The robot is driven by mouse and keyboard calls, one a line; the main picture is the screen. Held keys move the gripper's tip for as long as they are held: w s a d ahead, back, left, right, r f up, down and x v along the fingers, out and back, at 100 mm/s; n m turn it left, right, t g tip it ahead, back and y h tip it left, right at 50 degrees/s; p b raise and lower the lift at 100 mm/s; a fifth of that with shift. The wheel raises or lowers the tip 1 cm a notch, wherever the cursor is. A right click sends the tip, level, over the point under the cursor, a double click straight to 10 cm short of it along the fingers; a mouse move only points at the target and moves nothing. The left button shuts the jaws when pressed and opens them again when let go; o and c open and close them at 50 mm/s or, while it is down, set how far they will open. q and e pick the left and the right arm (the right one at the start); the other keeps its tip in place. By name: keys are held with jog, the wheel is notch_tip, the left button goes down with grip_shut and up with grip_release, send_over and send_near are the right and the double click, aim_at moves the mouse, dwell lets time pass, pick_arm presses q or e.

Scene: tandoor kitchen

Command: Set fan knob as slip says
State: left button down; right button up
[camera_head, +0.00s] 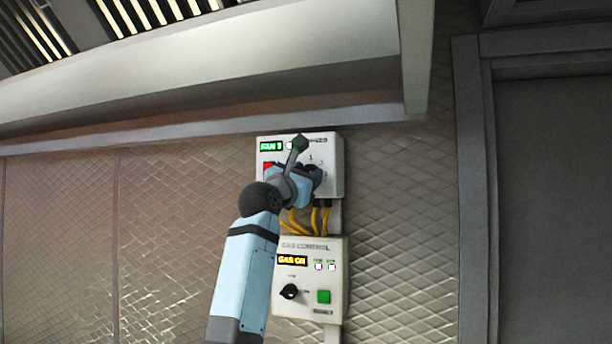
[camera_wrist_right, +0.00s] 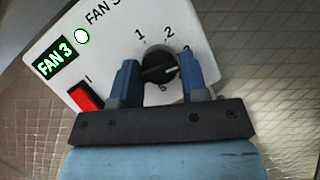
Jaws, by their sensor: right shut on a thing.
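The white fan panel (camera_head: 334,150) is on the wall in the head view. My right gripper (camera_head: 311,172) is at its face and hides part of it. In the right wrist view, the black fan knob (camera_wrist_right: 157,60) sits between the two blue fingers of my right gripper (camera_wrist_right: 160,76), which is shut on it. Numbers 1, 2 and 3 are printed around the knob. A white mark on the knob lies nearly sideways; its exact setting is hard to tell. The green display (camera_wrist_right: 55,62) reads FAN 3. No slip shows. My left gripper is out of view.
A red rocker switch (camera_wrist_right: 86,99) is left of the knob. Below the fan panel are yellow cables (camera_head: 318,217) and a gas control box (camera_head: 335,276) reading GAS ON, with a black knob (camera_head: 290,291) and green button (camera_head: 324,296). A hood (camera_head: 220,60) overhangs above.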

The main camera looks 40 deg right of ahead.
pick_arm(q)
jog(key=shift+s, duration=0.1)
pick_arm(e)
jog(key=shift+n, duration=0.5)
jog(key=n+t, duration=0.2)
jog(key=n, duration=0.2)
jog(key=shift+s+t, duration=0.15)
jog(key=shift+t, duration=0.25)
jog(key=n+t, duration=0.1)
jog(key=n, duration=0.1)
jog(key=n+t+y, duration=0.1)
jog(key=n, duration=0.2)
jog(key=shift+s+d+t+y, duration=0.1)
jog(key=shift+t+y, duration=0.2)
jog(key=shift+t, duration=0.1)
jog(key=n+t+y, duration=0.1)
jog(key=n, duration=0.2)
pick_arm(q)
jog(key=shift+p, duration=0.3)
pick_arm(e)
jog(key=shift+f+n+t+y, duration=0.1)
jog(key=shift+n+t+y, duration=0.25)
jog(key=shift+n, duration=0.45)
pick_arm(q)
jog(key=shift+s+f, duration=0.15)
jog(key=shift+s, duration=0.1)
pick_arm(e)
jog(key=o, duration=0.9)
